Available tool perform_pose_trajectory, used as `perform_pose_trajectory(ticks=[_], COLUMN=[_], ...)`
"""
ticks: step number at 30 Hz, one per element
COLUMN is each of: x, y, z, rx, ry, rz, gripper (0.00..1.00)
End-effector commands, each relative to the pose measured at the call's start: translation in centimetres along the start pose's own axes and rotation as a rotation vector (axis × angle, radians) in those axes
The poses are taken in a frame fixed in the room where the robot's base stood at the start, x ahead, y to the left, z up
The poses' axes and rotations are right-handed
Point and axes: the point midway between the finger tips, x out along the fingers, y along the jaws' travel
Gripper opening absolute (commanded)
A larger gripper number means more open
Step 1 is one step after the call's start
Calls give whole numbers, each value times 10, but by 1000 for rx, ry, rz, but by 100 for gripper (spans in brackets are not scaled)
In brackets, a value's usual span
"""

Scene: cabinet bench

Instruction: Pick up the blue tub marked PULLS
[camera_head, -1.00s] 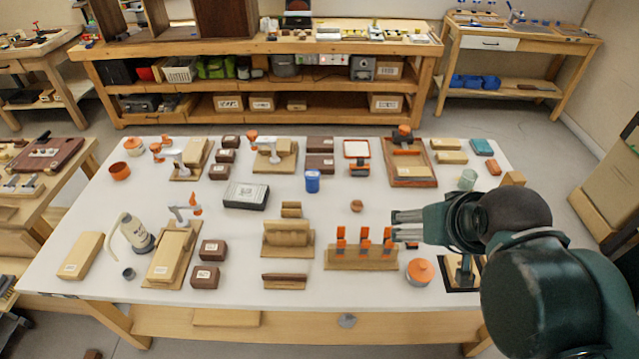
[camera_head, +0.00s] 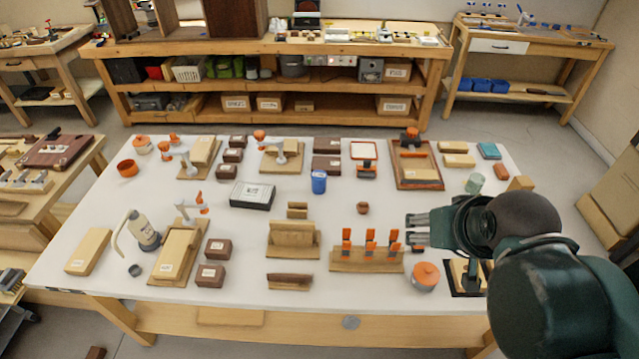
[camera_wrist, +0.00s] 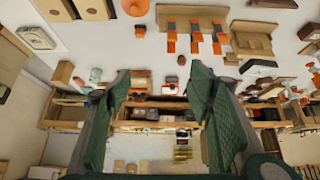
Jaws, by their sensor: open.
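The blue tub (camera_head: 319,182) stands upright near the middle of the white table, behind the tan wooden blocks. Its marking is too small to read. My gripper (camera_head: 414,230) is at the right of the table, to the right of the tub and nearer the front, apart from it. The gripper's fingers point left in the head view. In the wrist view my gripper (camera_wrist: 160,85) shows its two green fingers spread wide with nothing between them. I cannot make out the tub in the wrist view.
A wooden stand with orange-topped pieces (camera_head: 366,257) is left of my gripper, and an orange-lidded jar (camera_head: 425,276) is in front. A small brown ball-like piece (camera_head: 363,208) lies between tub and gripper. A black-edged box (camera_head: 252,195) sits left of the tub.

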Motion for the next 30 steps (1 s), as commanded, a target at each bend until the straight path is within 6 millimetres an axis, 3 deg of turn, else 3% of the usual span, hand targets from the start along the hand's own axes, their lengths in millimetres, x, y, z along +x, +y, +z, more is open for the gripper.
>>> perform_pose_trajectory(ticks=[8, 14, 30], x=[0, 1, 21], y=[-1, -4, -27], z=[-3, -16, -86], rx=[6, 36, 213], ry=[-3, -19, -114], rz=[-1, -4, -1], gripper=[52, 52, 52])
